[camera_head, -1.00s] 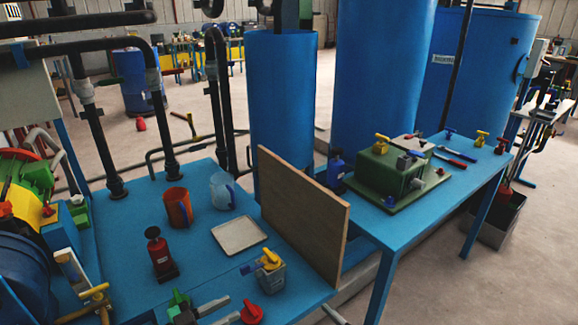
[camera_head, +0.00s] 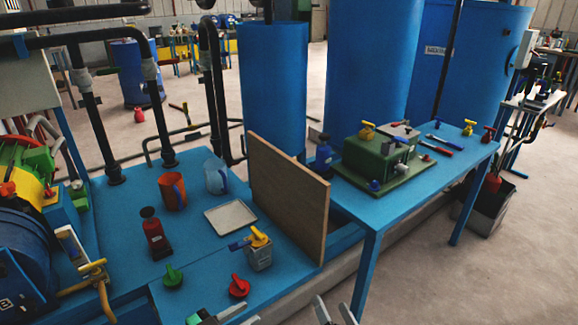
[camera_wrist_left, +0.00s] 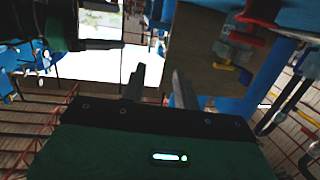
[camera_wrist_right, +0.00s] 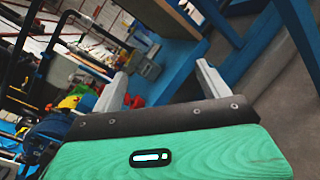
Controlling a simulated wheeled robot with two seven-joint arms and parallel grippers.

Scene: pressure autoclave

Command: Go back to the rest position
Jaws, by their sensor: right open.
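My left gripper (camera_head: 228,314) shows at the bottom edge of the head view, mostly cut off, with a grey finger and a bit of green. In the left wrist view its two fingers (camera_wrist_left: 158,85) stand apart with nothing between them. My right gripper (camera_head: 334,308) shows only its two fingertips at the bottom edge of the head view, to the right of the left one. In the right wrist view its fingers (camera_wrist_right: 162,82) are wide apart and empty.
The near blue table (camera_head: 130,225) holds a red knob (camera_head: 239,287), a green knob (camera_head: 172,277), a yellow-handled valve (camera_head: 259,250), a white tray (camera_head: 230,217), an orange mug (camera_head: 173,191) and a wooden board (camera_head: 288,195).

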